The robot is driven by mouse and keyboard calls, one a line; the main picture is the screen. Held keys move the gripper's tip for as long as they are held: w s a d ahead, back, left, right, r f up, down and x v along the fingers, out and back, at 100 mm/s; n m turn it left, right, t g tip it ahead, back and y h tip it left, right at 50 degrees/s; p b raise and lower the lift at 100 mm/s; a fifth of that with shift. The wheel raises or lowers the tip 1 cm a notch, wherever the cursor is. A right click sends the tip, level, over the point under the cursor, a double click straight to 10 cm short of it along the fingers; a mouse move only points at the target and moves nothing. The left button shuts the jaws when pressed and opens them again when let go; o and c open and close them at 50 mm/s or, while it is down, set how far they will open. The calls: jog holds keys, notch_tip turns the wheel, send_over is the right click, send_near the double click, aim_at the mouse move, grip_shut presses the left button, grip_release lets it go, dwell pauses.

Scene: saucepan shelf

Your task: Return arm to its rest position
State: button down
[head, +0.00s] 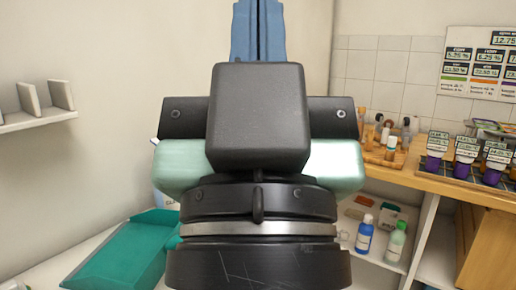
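My gripper (258,120) fills the middle of the head view, close to the camera and seen from behind. Its black body and mounting rings show, with a pale green, rounded shape sticking out on both sides behind it. The fingers are hidden, so I cannot tell whether they are open or shut, or whether they hold anything. No saucepan can be made out.
A white wall shelf (38,121) with upright dividers is at left. A teal container (125,252) lies low left. At right, a wooden counter (408,177) holds bottles and purple-based pots, above shelves with bottles. Something blue (246,30) shows above my gripper.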

notch_tip(320, 180, up, 27)
jog(key=p, duration=2.4)
jog(key=shift+w, duration=0.1)
